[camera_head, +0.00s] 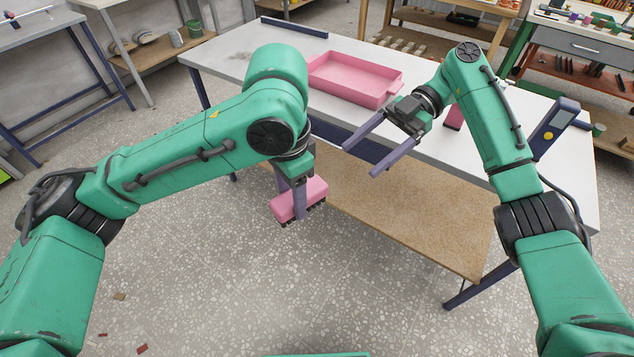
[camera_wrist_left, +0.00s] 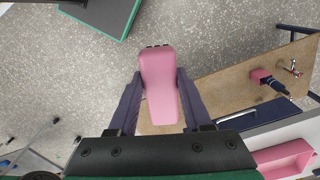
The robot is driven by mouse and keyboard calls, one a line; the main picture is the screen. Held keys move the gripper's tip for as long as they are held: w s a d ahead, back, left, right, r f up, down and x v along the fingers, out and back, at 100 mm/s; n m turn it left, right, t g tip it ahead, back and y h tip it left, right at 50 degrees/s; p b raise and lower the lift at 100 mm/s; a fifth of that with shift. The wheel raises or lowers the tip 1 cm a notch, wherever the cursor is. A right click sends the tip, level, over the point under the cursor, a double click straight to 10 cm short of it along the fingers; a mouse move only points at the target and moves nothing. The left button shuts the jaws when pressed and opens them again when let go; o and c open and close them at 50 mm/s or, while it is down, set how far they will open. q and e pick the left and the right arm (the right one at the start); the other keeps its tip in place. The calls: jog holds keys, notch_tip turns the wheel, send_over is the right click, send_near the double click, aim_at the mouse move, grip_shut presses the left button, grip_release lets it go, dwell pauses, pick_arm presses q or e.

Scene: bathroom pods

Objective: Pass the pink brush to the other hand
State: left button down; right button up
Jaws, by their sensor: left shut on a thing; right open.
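The pink brush (camera_head: 286,203), a block with dark bristles underneath, is held in the air in front of the table. My left gripper (camera_head: 291,206) points down and is shut on it, one finger on each side. In the left wrist view the brush (camera_wrist_left: 160,90) lies lengthwise between the two fingers, its far end reaching past the fingertips. My right gripper (camera_head: 360,161) is open and empty. It is to the right of the brush and higher in the head view, at the table's front edge, with its fingers pointing toward the lower left. It is clearly apart from the brush.
A white-topped table (camera_head: 235,55) carries a pink tray (camera_head: 353,92). A small pink thing (camera_head: 454,118) and a dark blue device (camera_head: 556,125) are to the right. A brown lower shelf (camera_head: 400,222) lies below. Speckled floor (camera_head: 240,275) in front is mostly clear.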

pick_arm(q)
jog(key=a+r+n, duration=0.6)
jog(key=r, duration=0.1)
jog(key=n, duration=0.5)
send_over(310, 188)
jog(key=shift+f, duration=0.15)
jog(key=a+f+m, duration=0.1)
jog(key=f+m, duration=0.1)
jog(key=m, duration=0.3)
jog(key=s+a+f+m, duration=0.1)
jog(key=f+m, duration=0.2)
jog(key=m, duration=0.2)
jog(key=s+a+f+m, duration=0.1)
jog(key=a+f+m, duration=0.1)
jog(key=m, duration=0.3)
jog(key=shift+s+f, duration=0.1)
jog(key=shift+f, duration=0.05)
jog(key=shift+s+a+f+m, duration=0.2)
jog(key=shift+f+m, duration=0.3)
jog(key=shift+m, duration=0.6)
